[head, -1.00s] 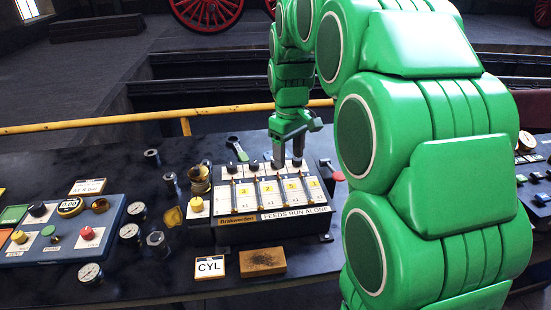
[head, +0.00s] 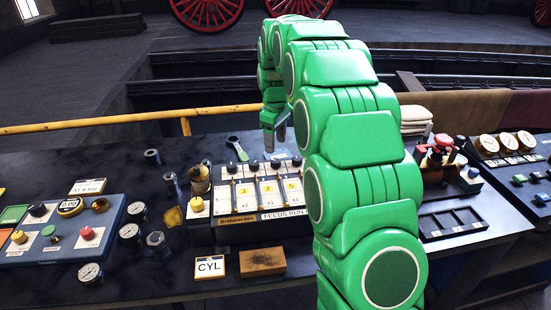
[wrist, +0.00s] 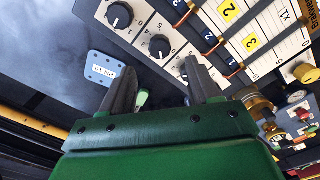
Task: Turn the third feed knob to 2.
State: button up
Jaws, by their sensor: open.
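The feed box (head: 236,232) stands on the bench with a row of black knobs along its top and numbered cards below. The third feed knob (head: 275,163) is small in the head view; the card (head: 291,184) of its column reads 5. The first two cards read 3 and 2; my arm hides the fourth. My gripper (head: 276,146) is open and empty, up behind the knob row and apart from it. In the wrist view the fingers (wrist: 163,68) are spread. The third knob (wrist: 119,15) is near the top, with two other knobs nearer the right finger.
A green-handled tool (head: 237,148) lies behind the box. A CYL sign (head: 209,267) and a brown block (head: 262,262) stand in front. A blue gauge panel (head: 60,235) is at left. A yellow rail (head: 90,124) runs behind the bench. A dark tray (head: 452,224) is at right.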

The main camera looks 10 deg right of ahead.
aim_at(276, 161)
notch_tip(276, 161, down, 7)
jog(key=shift+f, duration=0.1)
dwell(0.3)
jog(key=c, duration=1)
jog(key=shift+c, duration=0.2)
jog(key=shift+m, duration=0.4)
jog(key=m, duration=0.4)
jog(key=shift+m, duration=2.2)
